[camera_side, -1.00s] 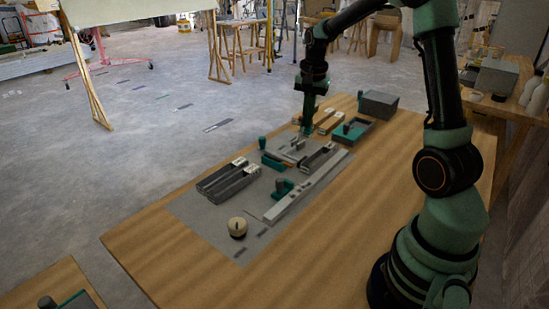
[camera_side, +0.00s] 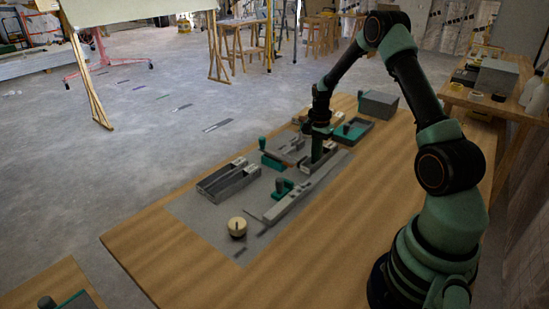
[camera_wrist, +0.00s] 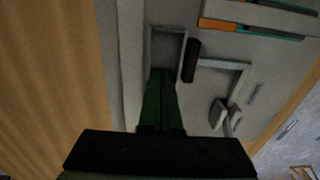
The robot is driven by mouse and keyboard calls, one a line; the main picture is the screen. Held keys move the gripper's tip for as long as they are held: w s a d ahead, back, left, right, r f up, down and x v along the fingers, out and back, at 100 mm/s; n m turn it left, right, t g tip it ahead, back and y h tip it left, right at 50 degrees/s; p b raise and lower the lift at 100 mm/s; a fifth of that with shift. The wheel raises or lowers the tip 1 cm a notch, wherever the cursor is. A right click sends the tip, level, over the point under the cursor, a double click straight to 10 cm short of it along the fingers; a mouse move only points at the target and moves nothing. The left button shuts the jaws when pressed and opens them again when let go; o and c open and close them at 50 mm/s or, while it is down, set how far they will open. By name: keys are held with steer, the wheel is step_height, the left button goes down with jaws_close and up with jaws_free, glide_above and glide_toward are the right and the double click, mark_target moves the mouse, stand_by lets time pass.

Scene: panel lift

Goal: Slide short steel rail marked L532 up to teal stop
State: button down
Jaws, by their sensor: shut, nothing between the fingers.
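My gripper (camera_side: 317,160) is shut and empty, pointing down at a short grey channel (camera_side: 329,153) toward the back of the grey panel (camera_side: 205,213). In the wrist view its green fingers (camera_wrist: 160,78) reach the near end of a grey-walled channel (camera_wrist: 165,32); whether they touch it I cannot tell. Short rail-like grey parts lie there, but no L532 marking is readable, so I cannot tell which is the rail. Teal pieces stand beside the channels, one left of the gripper (camera_side: 270,160) and one nearer (camera_side: 283,188); which is the stop is unclear.
A twin grey channel (camera_side: 228,179) lies at the left and a long pale rail (camera_side: 300,197) at the right. A round cream knob (camera_side: 237,227) stands at the front. A teal-lined tray (camera_side: 352,131) and grey box (camera_side: 378,105) stand behind. The wooden front right is clear.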

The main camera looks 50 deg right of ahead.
mark_target(310, 162)
steer(key=a, duration=0.3)
steer(key=shift+a, duration=0.5)
steer(key=a, duration=0.9)
steer(key=shift+a, duration=0.35)
